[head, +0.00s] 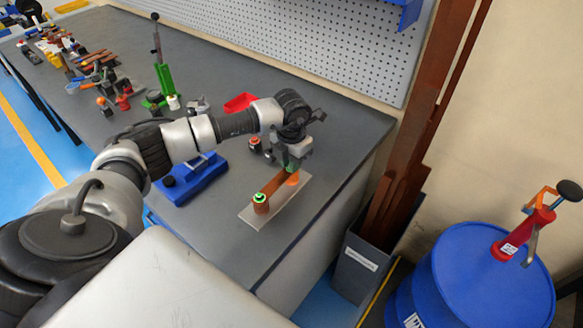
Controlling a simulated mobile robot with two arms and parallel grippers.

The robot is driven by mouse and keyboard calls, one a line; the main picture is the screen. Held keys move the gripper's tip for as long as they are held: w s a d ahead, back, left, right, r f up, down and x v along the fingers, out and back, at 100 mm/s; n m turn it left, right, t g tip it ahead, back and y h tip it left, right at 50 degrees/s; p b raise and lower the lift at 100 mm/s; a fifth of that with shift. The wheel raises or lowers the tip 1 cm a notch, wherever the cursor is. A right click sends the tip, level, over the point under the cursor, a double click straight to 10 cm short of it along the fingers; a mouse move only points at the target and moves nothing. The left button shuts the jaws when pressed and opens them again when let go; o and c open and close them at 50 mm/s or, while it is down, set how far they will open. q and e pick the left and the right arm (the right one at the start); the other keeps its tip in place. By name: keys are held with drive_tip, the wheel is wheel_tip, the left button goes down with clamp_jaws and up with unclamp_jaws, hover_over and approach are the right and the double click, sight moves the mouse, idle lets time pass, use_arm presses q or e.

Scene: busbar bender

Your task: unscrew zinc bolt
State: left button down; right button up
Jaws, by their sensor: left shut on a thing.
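A busbar bender with a brown bar (275,184) lies on a light plate (262,215) near the right end of the workbench. A round brown post with a green ring on top (260,200) stands at the bar's near end. An orange part (293,179) shows at its far end. My left gripper (289,167) points down over that far end and is shut on a small part there. The jaws hide this part, so I cannot make out whether it is the zinc bolt. My right gripper is not in view.
A blue vise-like tool (196,181) and a small black and orange piece (255,144) are on the workbench (225,240) left of the bender. A red tray (240,103) lies behind my forearm. A blue drum (470,285) with a red pump stands on the right.

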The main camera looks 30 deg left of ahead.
use_arm(q)
drive_tip(key=n+p, duration=0.1)
drive_tip(key=n, duration=0.3)
drive_tip(key=shift+r, duration=0.15)
drive_tip(key=shift+n, duration=0.7)
drive_tip(key=n+p, duration=0.1)
drive_tip(key=n, duration=0.2)
drive_tip(key=shift+p, duration=0.4)
drive_tip(key=n, duration=0.2)
drive_tip(key=shift+n+p, duration=0.35)
drive_tip(key=shift+n, duration=0.05)
drive_tip(key=c, duration=1.3)
unclamp_jaws()
drive_tip(key=shift+c, duration=0.2)
